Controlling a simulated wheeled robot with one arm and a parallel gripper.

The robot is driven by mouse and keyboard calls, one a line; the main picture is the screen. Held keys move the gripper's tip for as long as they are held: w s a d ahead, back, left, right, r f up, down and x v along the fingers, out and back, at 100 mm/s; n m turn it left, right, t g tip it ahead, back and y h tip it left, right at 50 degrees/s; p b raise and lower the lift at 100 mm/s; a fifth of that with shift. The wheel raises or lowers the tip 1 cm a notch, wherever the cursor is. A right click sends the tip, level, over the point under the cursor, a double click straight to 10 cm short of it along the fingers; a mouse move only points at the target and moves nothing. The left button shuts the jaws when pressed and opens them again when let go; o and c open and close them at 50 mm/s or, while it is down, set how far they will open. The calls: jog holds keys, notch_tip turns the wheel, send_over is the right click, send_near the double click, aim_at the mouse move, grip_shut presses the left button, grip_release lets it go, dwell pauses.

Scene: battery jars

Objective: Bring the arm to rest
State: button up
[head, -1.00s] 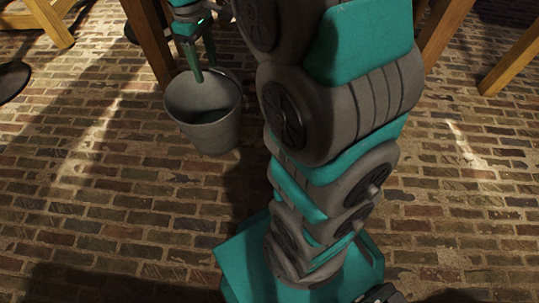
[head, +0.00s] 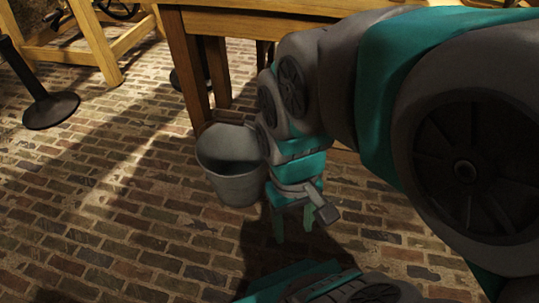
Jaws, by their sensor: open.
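My gripper (head: 293,228) shows in the head view at the lower middle, pointing down. Its two green fingers are apart, with nothing seen between them. It is to the right of a grey bucket (head: 236,187) and looks apart from its rim. My arm runs from the gripper up and across the right side of the picture. The bucket stands upright on the brick floor, and the part of its inside that I see looks empty. Its right edge is close behind my arm.
A wooden table (head: 262,7) stands behind the bucket, its legs (head: 184,70) near it. A wooden frame (head: 95,45) is at the upper left, with a dark round-based post (head: 50,110) beside it. The brick floor (head: 110,210) at the left is clear.

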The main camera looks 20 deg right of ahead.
notch_tip(320, 180, up, 7)
jog(key=p, duration=0.7)
jog(key=shift+r, duration=0.2)
